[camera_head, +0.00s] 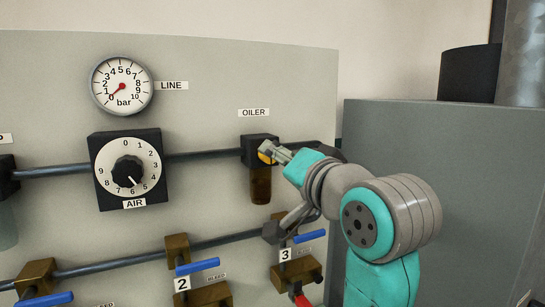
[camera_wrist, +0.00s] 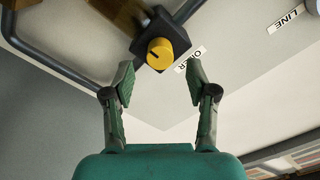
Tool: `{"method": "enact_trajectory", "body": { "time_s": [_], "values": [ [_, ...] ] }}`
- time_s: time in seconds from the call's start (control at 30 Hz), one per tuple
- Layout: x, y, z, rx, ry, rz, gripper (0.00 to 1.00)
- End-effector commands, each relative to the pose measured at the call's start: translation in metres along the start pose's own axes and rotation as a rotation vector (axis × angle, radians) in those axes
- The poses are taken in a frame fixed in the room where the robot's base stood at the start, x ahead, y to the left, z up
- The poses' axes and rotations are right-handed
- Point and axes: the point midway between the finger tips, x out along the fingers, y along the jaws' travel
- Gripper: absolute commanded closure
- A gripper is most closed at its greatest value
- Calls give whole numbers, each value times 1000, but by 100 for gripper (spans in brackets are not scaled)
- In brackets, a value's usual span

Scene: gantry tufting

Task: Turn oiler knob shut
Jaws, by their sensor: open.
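The oiler (camera_head: 260,185) hangs on the upper pipe under the OILER label (camera_head: 254,112), with a black head and an amber bowl. Its yellow knob (camera_head: 266,152) is on the front of the head, partly hidden by my gripper in the head view. In the wrist view the yellow knob (camera_wrist: 160,52) shows whole, with a dark mark on its face. My gripper (camera_wrist: 161,82) is open and empty. Its fingers are apart, with the knob centred just beyond their tips. I see no contact between fingers and knob.
An air regulator (camera_head: 128,171) and a line gauge (camera_head: 122,86) reading about 1 are on the panel to the left. Blue-handled valves (camera_head: 198,267) sit on the lower pipe.

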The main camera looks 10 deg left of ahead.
Motion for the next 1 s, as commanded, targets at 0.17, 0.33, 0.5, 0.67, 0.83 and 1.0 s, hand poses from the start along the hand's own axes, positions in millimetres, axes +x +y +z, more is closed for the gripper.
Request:
{"method": "enact_trajectory", "body": {
  "time_s": [0.17,0.33,0.5,0.67,0.83,1.0],
  "values": [
    [24,0,1,1,-2,0,43],
    [35,0,0,0,0,0,43],
    [37,0,0,0,0,0,43],
    [37,0,0,0,0,0,48],
    [36,0,0,0,0,0,90],
    [36,0,0,-1,0,0,100]
  ]
}}
